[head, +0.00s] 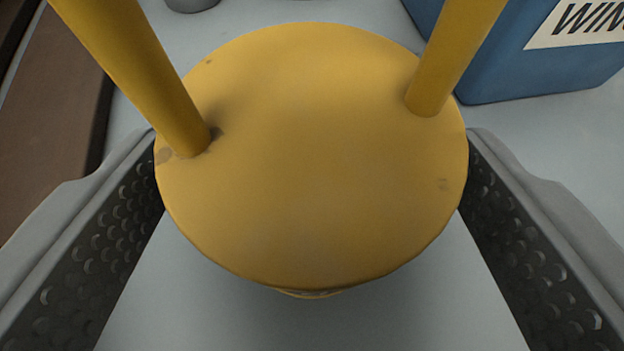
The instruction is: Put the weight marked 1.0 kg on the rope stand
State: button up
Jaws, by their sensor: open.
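A yellow round-topped weight (315,190) fills the middle of the head view, with two yellow handle posts rising from its top and out of the frame. Its side is almost wholly hidden below the rim, so I cannot read its mark. My gripper (314,165) is open, with one dark dimpled jaw on each side of the weight. The jaws' far ends lie close to the weight's left and right edges; I cannot tell whether they touch. No rope stand can be made out in this view.
A blue block (490,50) with a white label reading "WIN", cut off by the frame, stands at the upper right behind the weight. A brown surface (50,110) lies at the left. A grey round object (192,4) shows at the top edge. The pale surface (310,325) in front is clear.

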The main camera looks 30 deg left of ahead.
jog(key=shift+r, duration=0.1)
jog(key=shift+s+d+r, duration=0.1)
jog(key=shift+s, duration=0.05)
jog(key=v, duration=1.1)
jog(key=shift+s, duration=0.3)
jog(key=shift+d+r, duration=0.1)
dwell(0.6)
